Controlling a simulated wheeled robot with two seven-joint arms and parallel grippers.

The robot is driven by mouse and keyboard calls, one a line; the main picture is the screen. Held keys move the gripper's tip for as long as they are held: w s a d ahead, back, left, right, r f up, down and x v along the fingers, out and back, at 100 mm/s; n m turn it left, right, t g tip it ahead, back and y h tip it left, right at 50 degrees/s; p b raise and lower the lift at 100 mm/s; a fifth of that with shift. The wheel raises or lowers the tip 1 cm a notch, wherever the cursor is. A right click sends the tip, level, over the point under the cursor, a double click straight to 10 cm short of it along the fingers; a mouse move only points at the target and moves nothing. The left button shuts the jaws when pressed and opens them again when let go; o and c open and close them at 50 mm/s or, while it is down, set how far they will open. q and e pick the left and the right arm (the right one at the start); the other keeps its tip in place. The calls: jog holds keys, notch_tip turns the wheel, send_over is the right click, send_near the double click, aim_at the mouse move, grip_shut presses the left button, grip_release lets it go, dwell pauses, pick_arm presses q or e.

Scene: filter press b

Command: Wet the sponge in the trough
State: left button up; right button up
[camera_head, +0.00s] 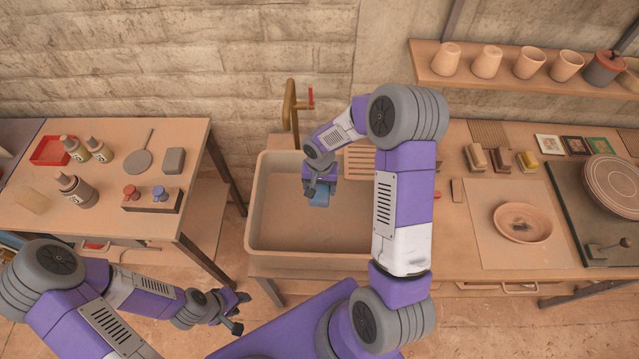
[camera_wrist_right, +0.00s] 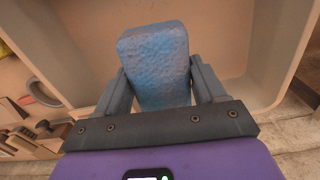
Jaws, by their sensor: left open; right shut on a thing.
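The trough (camera_head: 262,240) is a large beige basin in the middle of the head view, below a brass tap (camera_head: 291,108) with a red handle. My right gripper (camera_head: 320,192) reaches down over the trough and is shut on a blue sponge (camera_head: 319,199). In the right wrist view the sponge (camera_wrist_right: 155,62) stands between the two fingers, with the trough's wall (camera_wrist_right: 225,28) around it. I cannot tell whether it touches the trough's floor or any water. My left gripper (camera_head: 236,312) is open and empty, in front of the left table.
The left table (camera_head: 110,195) carries bottles, a red tray (camera_head: 54,150) and a block with knobs. The right workbench holds a terracotta bowl (camera_head: 523,220), brushes and a round disc (camera_head: 612,186). Cups stand on a shelf (camera_head: 500,75) above it.

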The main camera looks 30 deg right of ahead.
aim_at(320, 187)
notch_tip(320, 187, down, 2)
jog(key=shift+b, duration=0.45)
notch_tip(320, 187, down, 8)
jog(key=b, duration=0.7)
jog(key=shift+r, duration=0.25)
jog(key=shift+r, duration=0.1)
jog(key=shift+r+p, duration=3.1)
jog(key=shift+r, duration=1.9)
jog(key=shift+r+p, duration=1.3)
jog(key=shift+r, duration=0.75)
jog(key=shift+f, duration=0.1)
